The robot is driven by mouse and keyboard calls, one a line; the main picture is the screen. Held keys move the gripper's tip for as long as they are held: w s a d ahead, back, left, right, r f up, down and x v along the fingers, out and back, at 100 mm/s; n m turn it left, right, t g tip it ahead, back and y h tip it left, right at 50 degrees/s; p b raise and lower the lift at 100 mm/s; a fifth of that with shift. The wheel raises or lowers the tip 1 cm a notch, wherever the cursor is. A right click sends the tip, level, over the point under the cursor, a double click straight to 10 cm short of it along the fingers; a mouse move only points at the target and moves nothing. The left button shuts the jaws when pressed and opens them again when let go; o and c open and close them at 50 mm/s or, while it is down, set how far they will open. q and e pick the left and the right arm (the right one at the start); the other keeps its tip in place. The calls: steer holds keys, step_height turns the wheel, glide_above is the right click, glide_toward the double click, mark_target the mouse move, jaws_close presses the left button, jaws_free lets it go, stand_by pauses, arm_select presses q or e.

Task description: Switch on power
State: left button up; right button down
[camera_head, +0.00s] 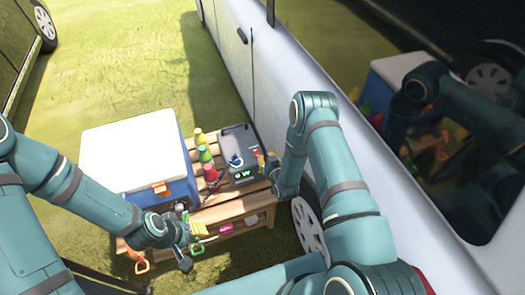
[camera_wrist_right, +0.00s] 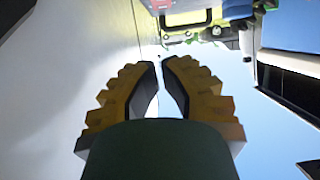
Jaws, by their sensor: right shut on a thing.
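A grey power unit (camera_head: 236,145) stands on the wooden slatted table beside the coloured bottles. Its front has a blue-and-white round part (camera_head: 236,160) and a dark panel with lit green marks (camera_head: 243,175). My right gripper (camera_head: 263,160) is just right of the unit. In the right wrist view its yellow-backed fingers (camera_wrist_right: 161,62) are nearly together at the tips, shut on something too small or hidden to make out. My left gripper (camera_head: 186,250) is at the table's front edge, away from the unit; its finger opening is unclear.
The wooden table (camera_head: 235,213) stands on grass beside a white vehicle (camera_head: 275,75). A blue-and-white cooler (camera_head: 140,150) fills its left side. Several bottles (camera_head: 205,155) stand between cooler and unit. Garden tools with orange (camera_head: 140,263) and pink (camera_head: 211,237) parts are at the front.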

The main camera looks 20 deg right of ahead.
steer(key=shift+f+v, duration=0.15)
steer(key=shift+v, duration=0.7)
steer(key=shift+f+v, duration=0.2)
steer(key=shift+v, duration=0.65)
steer(key=shift+s, duration=0.1)
